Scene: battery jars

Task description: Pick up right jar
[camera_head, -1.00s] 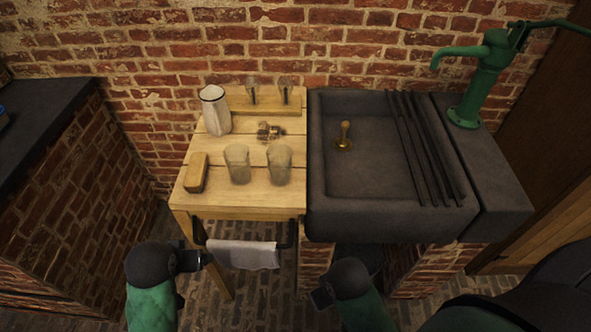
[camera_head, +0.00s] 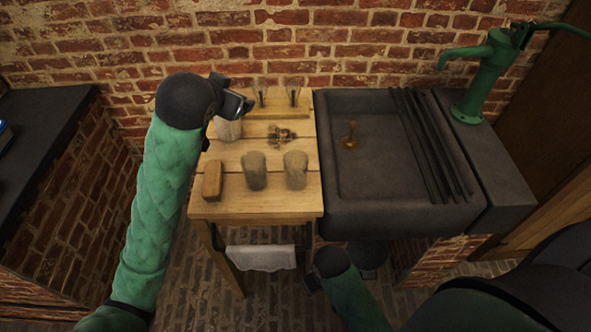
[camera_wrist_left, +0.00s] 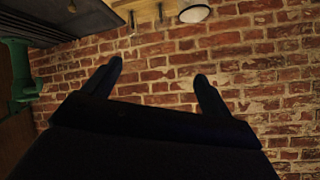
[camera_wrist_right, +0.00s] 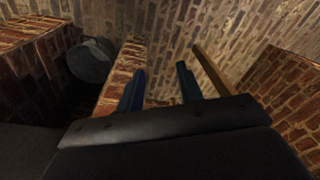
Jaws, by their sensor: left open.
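Two cloudy glass jars stand upright at the front of the wooden table: the right jar (camera_head: 296,170) and the left jar (camera_head: 254,171). My left gripper (camera_head: 240,104) is raised over the back left of the table, behind and to the left of both jars. It is open and empty; its fingers (camera_wrist_left: 155,85) show against the brick wall in the left wrist view. My right gripper (camera_head: 310,284) is low in front of the table, below its top. Its two fingers (camera_wrist_right: 160,85) stand apart with nothing between them in the right wrist view.
A white jug (camera_head: 228,130) stands under my left gripper, partly hidden. A wooden block (camera_head: 212,181), small brass parts (camera_head: 281,136) and a rack (camera_head: 280,108) are on the table (camera_head: 250,208). The dark sink (camera_head: 330,215) adjoins it on the right. A cloth (camera_head: 262,258) hangs in front.

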